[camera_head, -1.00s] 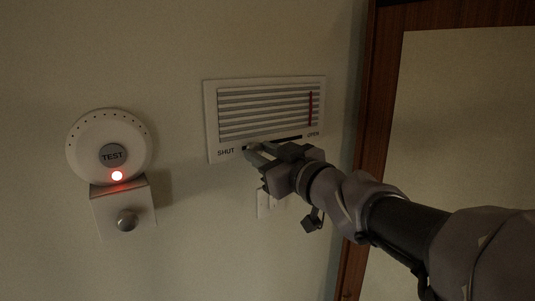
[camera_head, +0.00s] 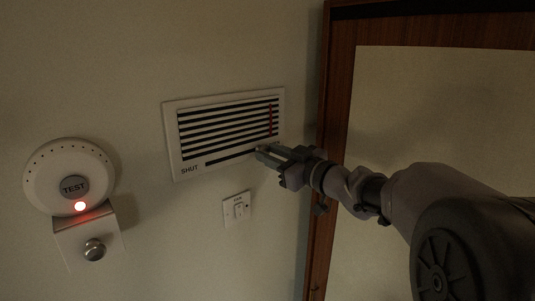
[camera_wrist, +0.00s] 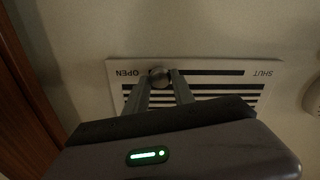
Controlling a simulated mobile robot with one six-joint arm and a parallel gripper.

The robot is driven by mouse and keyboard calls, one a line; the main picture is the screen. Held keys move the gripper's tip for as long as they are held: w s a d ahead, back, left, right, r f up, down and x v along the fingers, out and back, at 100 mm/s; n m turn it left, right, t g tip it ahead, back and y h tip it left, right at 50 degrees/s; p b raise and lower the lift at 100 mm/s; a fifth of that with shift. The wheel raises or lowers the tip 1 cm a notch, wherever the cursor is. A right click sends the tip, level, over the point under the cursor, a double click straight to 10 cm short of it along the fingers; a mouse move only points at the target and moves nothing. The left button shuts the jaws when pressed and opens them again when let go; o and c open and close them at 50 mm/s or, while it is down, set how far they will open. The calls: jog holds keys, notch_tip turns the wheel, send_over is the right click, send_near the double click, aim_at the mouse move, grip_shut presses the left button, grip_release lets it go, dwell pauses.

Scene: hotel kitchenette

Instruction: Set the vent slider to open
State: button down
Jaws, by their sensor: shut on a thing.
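The vent (camera_head: 222,106) is a white wall plate with dark slats, a red vertical line near its right side and a slot along its lower edge. The word SHUT shows at the slot's left end; my gripper hides the right end in the head view. In the wrist view the vent (camera_wrist: 214,92) is upside down, and the round slider knob (camera_wrist: 159,76) is at the OPEN end of the slot. My gripper (camera_head: 262,152) is shut on the knob, with one finger on each side, also in the wrist view (camera_wrist: 160,84).
A light switch (camera_head: 237,210) is on the wall below the vent. A round white alarm (camera_head: 70,176) with a TEST button and red light is at left, above a bracket with a knob (camera_head: 94,249). A wooden door frame (camera_head: 321,120) stands close at right.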

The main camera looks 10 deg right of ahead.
jog(key=c, duration=1.4)
grip_release()
jog(key=shift+f, duration=0.1)
jog(key=o, duration=0.3)
jog(key=shift+w+d, duration=0.15)
jog(key=shift+o, duration=0.2)
jog(key=shift+w, duration=0.15)
jog(key=shift+s, duration=0.25)
jog(key=b+v, duration=0.3)
jog(key=v, duration=1.4)
jog(key=shift+d, duration=0.2)
